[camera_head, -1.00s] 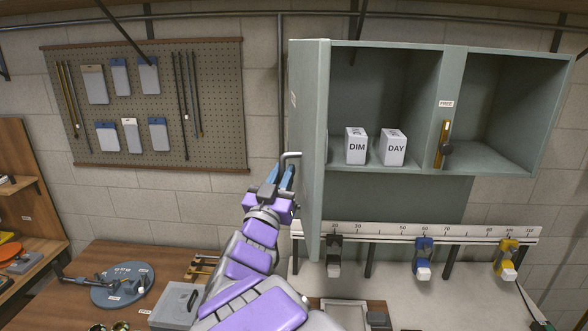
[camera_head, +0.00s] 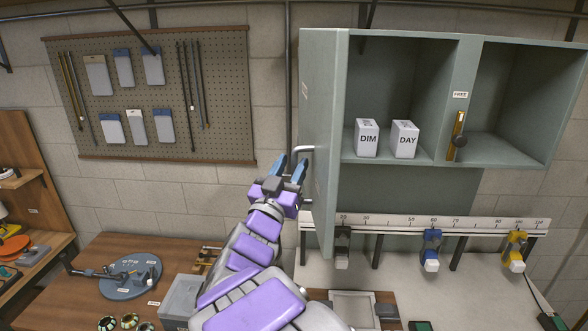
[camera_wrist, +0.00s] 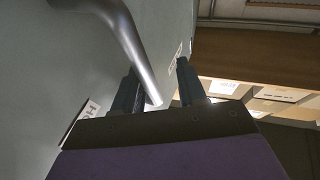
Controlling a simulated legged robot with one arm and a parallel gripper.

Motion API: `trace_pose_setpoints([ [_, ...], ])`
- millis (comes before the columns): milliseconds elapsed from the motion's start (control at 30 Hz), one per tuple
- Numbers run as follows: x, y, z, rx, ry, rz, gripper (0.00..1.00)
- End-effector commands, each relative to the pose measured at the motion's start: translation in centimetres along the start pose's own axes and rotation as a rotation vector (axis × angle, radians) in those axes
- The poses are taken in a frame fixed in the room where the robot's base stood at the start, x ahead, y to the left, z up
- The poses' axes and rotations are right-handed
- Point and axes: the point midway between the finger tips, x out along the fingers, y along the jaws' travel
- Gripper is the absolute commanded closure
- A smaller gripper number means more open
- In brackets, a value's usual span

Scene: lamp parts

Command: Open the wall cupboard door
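The wall cupboard (camera_head: 400,172) is grey-green. Its door (camera_head: 321,120) stands swung out at the cupboard's left side, and the shelves are exposed. A bent metal handle (camera_head: 304,149) sits on the door's outer face; it also shows large in the wrist view (camera_wrist: 128,42). My gripper (camera_head: 292,163) is at the handle, left of the door. In the wrist view its two dark fingers (camera_wrist: 158,88) are apart, with the handle's bar running down between them. I cannot tell whether either finger touches the bar.
White DIM (camera_head: 367,139) and DAY (camera_head: 404,140) boxes stand inside the cupboard. A white rail (camera_head: 390,223) with several coloured clamps runs below. A pegboard (camera_head: 220,100) hangs left. A wooden bench (camera_head: 110,255) holds a round blue-grey plate (camera_head: 130,280).

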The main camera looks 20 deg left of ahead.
Motion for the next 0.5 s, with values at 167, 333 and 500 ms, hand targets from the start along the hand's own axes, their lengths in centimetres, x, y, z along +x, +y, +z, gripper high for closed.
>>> trace_pose_setpoints([
  [167, -0.1, 0.2, 0.0, 0.001, -0.001, 0.0, 0.6],
  [333, -0.1, 0.7, -0.1, 0.004, -0.002, 0.001, 0.6],
  [500, -1.6, 0.5, 0.0, 0.003, -0.002, -0.003, 0.6],
])
